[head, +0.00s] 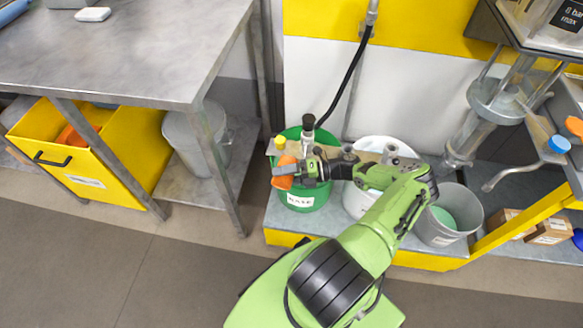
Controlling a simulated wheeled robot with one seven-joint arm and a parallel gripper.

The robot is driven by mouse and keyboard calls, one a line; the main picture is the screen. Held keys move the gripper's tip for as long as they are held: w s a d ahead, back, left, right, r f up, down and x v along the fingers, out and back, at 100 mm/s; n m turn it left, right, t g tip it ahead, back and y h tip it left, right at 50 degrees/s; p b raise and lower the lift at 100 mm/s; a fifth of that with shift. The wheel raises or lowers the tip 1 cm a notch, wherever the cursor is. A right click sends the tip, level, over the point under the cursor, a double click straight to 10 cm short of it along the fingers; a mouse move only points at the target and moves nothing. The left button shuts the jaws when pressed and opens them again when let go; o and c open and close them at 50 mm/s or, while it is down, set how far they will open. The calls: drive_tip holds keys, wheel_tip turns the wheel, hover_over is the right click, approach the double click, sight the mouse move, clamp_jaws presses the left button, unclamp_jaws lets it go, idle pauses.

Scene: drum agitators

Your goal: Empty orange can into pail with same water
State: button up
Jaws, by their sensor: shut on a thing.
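My gripper (283,171) is shut on the orange can (284,182). The can is over the left part of the green pail (312,199), and looks tilted; its contents do not show. The green pail has a white label too small to read surely. A white pail (357,206) stands to its right, partly covered by my arm. Further right is a grey pail (440,234) with pale green liquid in it. The liquid in the green and white pails is hidden or unclear.
The pails stand on a low grey platform with a yellow edge (420,261). A black hose (346,85) and small bottles (281,142) are behind the green pail. A steel table (150,60) is left, with a yellow bin (95,170) and grey bucket (188,140) below.

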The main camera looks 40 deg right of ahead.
drive_tip(key=shift+d+r+m+y, duration=0.15)
drive_tip(key=shift+r+m+y, duration=0.2)
drive_tip(key=shift+m, duration=0.25)
idle(0.9)
drive_tip(key=shift+w+r, duration=0.1)
drive_tip(key=shift+r, duration=0.35)
